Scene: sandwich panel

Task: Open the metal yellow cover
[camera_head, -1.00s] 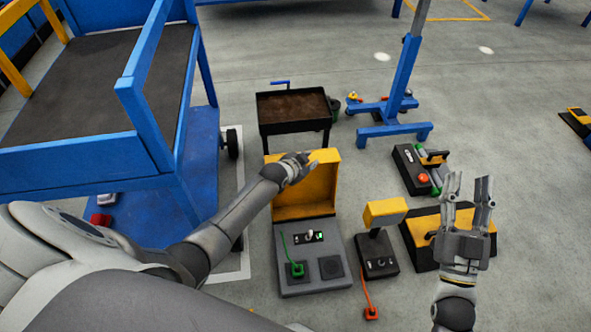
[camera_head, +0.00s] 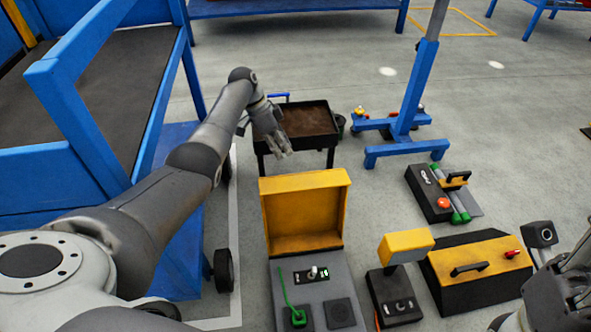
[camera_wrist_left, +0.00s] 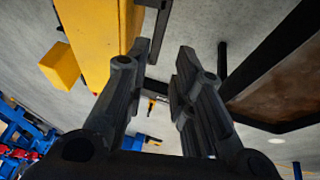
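The yellow metal cover (camera_head: 305,208) stands raised at the back of a grey panel (camera_head: 314,297) in the head view. Its hollow inner side faces me. My left gripper (camera_head: 280,146) is beyond and above the cover's top edge, apart from it, in front of the dark tray cart. In the left wrist view, the two fingers of my left gripper (camera_wrist_left: 155,62) are spread with nothing between them. The yellow cover (camera_wrist_left: 92,40) shows left of them. My right gripper (camera_head: 572,285) is cut off at the lower right edge, and its fingers are unclear.
A green cable and switches are on the grey panel. A yellow-headed box (camera_head: 406,246) and a yellow-topped black box (camera_head: 478,268) stand to the right. A dark tray cart (camera_head: 318,140) stands behind the cover. A blue platform (camera_head: 150,95) is at the left.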

